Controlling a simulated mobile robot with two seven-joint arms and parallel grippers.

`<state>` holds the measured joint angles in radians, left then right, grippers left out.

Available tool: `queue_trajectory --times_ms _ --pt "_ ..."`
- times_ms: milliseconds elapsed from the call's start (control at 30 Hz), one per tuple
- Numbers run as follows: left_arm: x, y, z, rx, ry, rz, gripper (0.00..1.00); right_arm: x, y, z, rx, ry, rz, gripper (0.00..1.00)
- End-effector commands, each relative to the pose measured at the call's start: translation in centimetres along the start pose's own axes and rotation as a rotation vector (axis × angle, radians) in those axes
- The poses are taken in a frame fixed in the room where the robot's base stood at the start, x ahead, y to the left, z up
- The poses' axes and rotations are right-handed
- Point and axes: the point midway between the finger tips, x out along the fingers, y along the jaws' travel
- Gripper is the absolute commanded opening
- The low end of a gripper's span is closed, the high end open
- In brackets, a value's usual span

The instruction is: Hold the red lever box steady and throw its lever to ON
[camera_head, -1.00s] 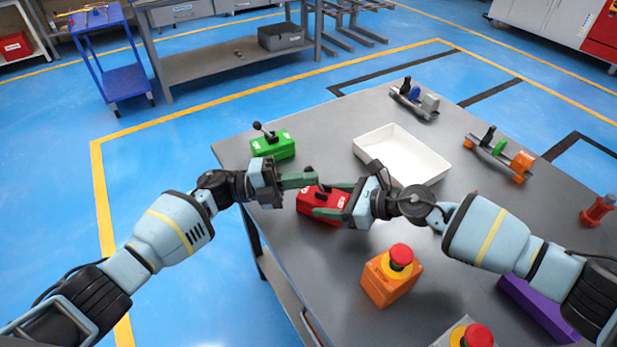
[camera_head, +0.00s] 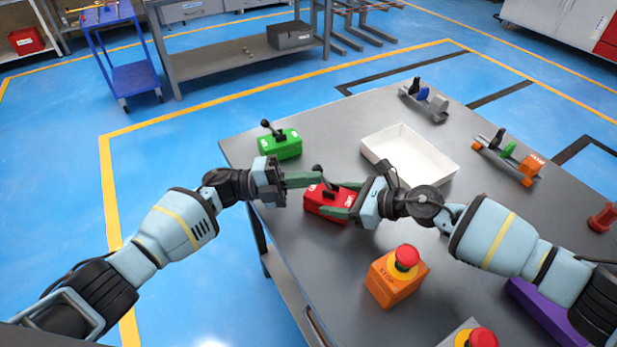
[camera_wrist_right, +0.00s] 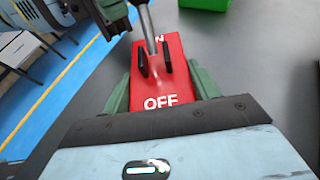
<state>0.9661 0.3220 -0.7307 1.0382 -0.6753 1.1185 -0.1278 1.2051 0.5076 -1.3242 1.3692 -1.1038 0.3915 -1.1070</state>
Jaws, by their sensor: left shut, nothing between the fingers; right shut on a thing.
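The red lever box (camera_head: 321,206) sits on the grey table. It also shows in the right wrist view (camera_wrist_right: 178,82), with OFF at the near end and an N visible at the far end. Its dark lever (camera_head: 317,170) leans away from the OFF end, toward the far end. My right gripper (camera_head: 338,200) is shut on the box, one finger on each side at the OFF end. My left gripper (camera_head: 320,179) is shut and empty, its fingertips at the lever; I cannot tell if they touch it. Its green fingers show beside the lever rod (camera_wrist_right: 147,30).
A green lever box (camera_head: 281,147) stands behind the red one. A white tray (camera_head: 443,172) lies to the right. An orange stop-button box (camera_head: 395,285) stands in front. Clamp-like fixtures (camera_head: 508,158) are farther right. The table's left edge is close to the box.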

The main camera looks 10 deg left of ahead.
Motion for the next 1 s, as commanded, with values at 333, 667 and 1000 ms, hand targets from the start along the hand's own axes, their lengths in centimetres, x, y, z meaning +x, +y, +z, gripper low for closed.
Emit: queue_trajectory --times_ms 333,667,1000 --pt "-5.8 0.1 0.1 -0.001 -0.004 0.002 0.0 0.0 0.0 -0.1 0.001 0.001 -0.001 0.28" --pt "-10.9 0.0 0.0 0.0 -0.003 0.001 0.0 0.0 0.0 -0.1 0.001 0.001 0.0 0.28" --pt "-11.8 0.0 0.0 0.0 -0.001 0.0 0.0 0.0 0.0 0.0 0.001 0.001 0.0 0.28"
